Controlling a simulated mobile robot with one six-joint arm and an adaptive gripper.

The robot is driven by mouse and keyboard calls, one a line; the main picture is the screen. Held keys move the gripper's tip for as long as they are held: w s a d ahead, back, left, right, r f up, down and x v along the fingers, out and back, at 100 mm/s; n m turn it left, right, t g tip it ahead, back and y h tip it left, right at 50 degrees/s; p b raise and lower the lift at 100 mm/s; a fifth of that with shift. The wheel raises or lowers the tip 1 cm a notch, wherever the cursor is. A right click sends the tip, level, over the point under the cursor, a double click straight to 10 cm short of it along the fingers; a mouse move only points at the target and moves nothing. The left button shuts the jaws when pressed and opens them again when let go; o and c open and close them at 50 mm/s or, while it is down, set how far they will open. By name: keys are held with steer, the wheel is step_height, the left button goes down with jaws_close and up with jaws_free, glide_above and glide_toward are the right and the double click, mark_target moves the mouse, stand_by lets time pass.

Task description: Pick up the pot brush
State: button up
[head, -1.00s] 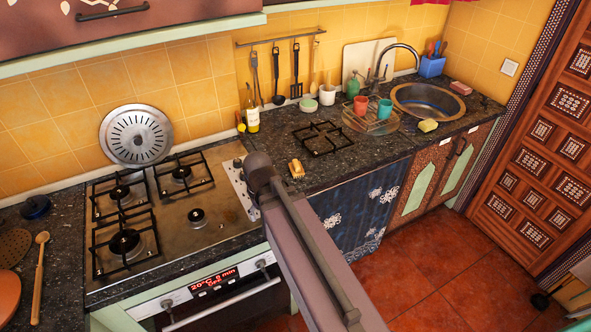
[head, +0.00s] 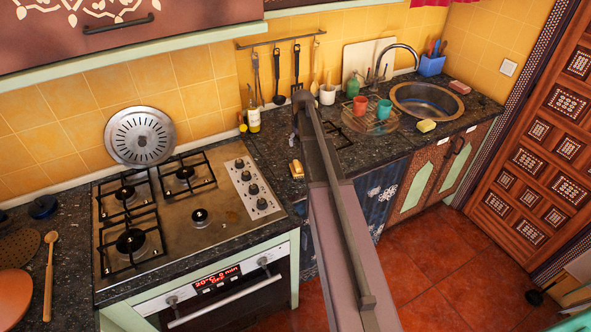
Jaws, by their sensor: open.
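A small wooden brush (head: 296,169), which looks like the pot brush, lies on the dark speckled counter (head: 268,150), just right of the stove's knob panel. It is light tan and close to the left side of my arm in the picture. My arm rises from the bottom edge to a dark rounded end by the back of the counter. I cannot make out any gripper fingers, and my gripper is not visible.
The gas stove (head: 180,205) is to the left. A bottle (head: 253,112) stands behind the brush. To the right are a dish rack (head: 370,121) with cups, a yellow sponge (head: 426,126) and the sink (head: 427,99). Utensils hang on the wall.

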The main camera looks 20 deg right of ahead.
steer(key=shift+f, duration=0.15)
steer(key=b, duration=0.8)
glide_above(297, 164)
steer(key=s, duration=0.1)
step_height(297, 164, down, 8)
steer(key=shift+f, duration=0.1)
steer(key=shift+f+b, duration=0.1)
steer(key=shift+b, duration=0.25)
steer(key=shift+w+f+b, duration=0.25)
steer(key=shift+f+b, duration=1)
steer(key=shift+w+f+b, duration=0.25)
steer(key=shift+f+b, duration=1)
jaws_close()
